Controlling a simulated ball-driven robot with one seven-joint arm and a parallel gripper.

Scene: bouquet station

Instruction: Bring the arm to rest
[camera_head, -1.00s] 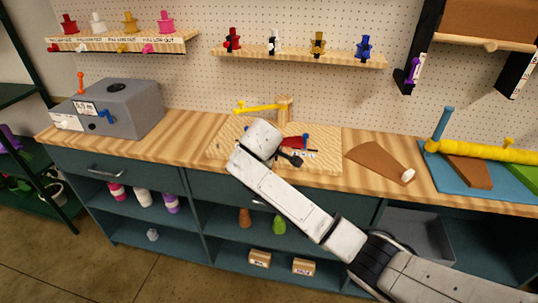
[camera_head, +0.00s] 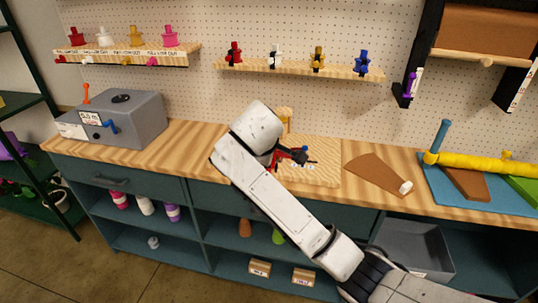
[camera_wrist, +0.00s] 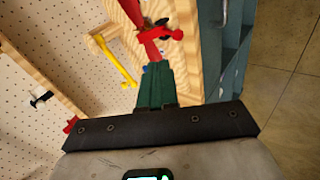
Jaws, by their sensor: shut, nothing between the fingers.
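My arm reaches up from the lower right in the head view, its white end link in front of a wooden board (camera_head: 322,170) on the counter. My gripper (camera_wrist: 155,68) shows in the wrist view as dark green fingers, shut and empty. A red fixture with black parts (camera_wrist: 152,35) lies beyond the fingertips; I cannot tell the gap between them. A yellow bar (camera_wrist: 118,62) on a wooden post is left of the fingers. In the head view the arm's end hides the yellow bar and part of the board; the gripper is not clearly visible there.
A grey box (camera_head: 125,118) stands on the counter's left. A brown wedge-shaped piece (camera_head: 375,172) and a blue mat (camera_head: 440,188) with a yellow roll (camera_head: 480,163) lie right. Shelves with coloured pegs (camera_head: 300,69) hang above. The counter between box and board is clear.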

